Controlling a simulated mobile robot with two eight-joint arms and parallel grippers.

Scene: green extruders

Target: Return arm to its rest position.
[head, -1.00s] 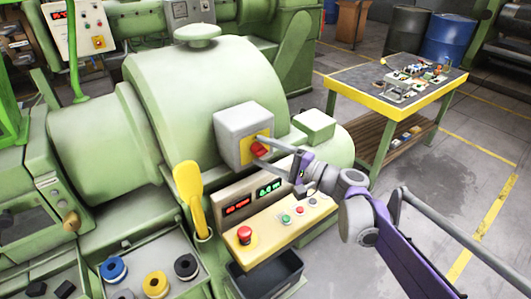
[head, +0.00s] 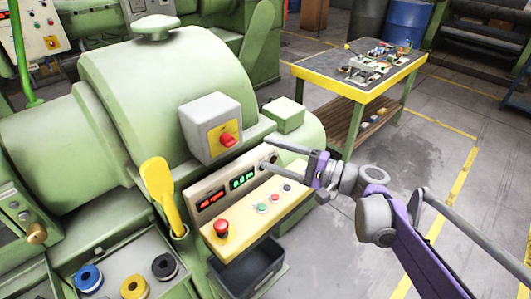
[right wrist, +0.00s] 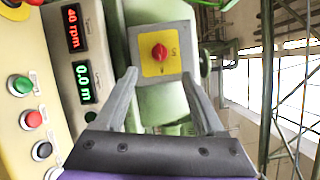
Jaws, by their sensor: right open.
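My right gripper (head: 266,153) is open and empty, apart from the machine's switch box (head: 211,128). Its fingers point left toward the green extruder (head: 150,80). The box carries a red rotary knob (head: 228,140) on a yellow plate, clear of the fingers. In the right wrist view, the open fingers (right wrist: 159,76) stand to either side of the red knob (right wrist: 160,52), which lies beyond them. My right arm comes in from the lower right. My left gripper is not in view.
Below the gripper is a control panel (head: 245,223) with a red stop button, small buttons and lit displays reading 40 rpm and 0.0 m. A yellow scoop (head: 158,188) stands left. A yellow-edged table (head: 315,76) holds small parts. The floor at right is open.

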